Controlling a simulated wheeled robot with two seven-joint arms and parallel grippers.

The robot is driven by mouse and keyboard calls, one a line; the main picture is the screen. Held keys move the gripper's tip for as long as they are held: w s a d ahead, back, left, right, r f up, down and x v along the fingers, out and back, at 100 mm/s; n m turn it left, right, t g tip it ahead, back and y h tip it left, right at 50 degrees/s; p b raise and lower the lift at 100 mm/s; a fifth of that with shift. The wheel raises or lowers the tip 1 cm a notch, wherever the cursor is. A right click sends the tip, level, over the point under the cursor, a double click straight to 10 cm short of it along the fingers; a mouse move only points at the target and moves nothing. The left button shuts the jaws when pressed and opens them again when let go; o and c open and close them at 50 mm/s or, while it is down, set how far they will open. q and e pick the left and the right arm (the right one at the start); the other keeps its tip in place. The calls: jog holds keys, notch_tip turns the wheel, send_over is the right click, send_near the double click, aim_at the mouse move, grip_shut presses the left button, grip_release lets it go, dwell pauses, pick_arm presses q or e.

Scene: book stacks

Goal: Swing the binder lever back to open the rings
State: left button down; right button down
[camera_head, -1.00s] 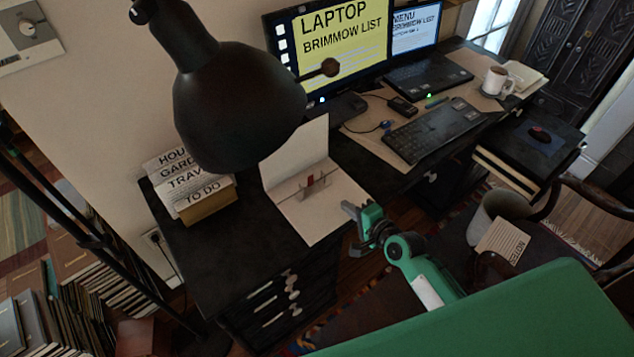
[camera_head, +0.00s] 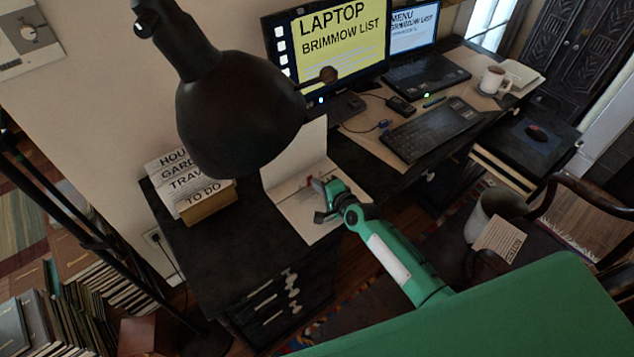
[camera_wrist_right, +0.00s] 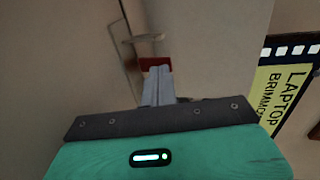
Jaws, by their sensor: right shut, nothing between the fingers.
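The open binder (camera_head: 293,212) lies on the dark cabinet top, its far cover standing up against the wall side. Its ring mechanism is mostly hidden behind my gripper in the head view. In the right wrist view the metal ring mechanism (camera_wrist_right: 128,45) and the red lever (camera_wrist_right: 156,63) show just ahead of my fingertips. My right gripper (camera_head: 318,197) is over the binder, shut and empty; its closed fingers (camera_wrist_right: 157,82) appear at or very close to the red lever. I cannot tell whether they touch. My left gripper is not in view.
A black lamp head (camera_head: 235,105) hangs over the cabinet, left of the binder. A card box (camera_head: 208,203) with labelled cards stands left of the binder. A monitor (camera_head: 330,45) and keyboard (camera_head: 432,130) are on the desk behind. The cabinet's front left top is clear.

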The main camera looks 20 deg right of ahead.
jog(key=shift+w+a, duration=0.15)
jog(key=shift+w, duration=0.15)
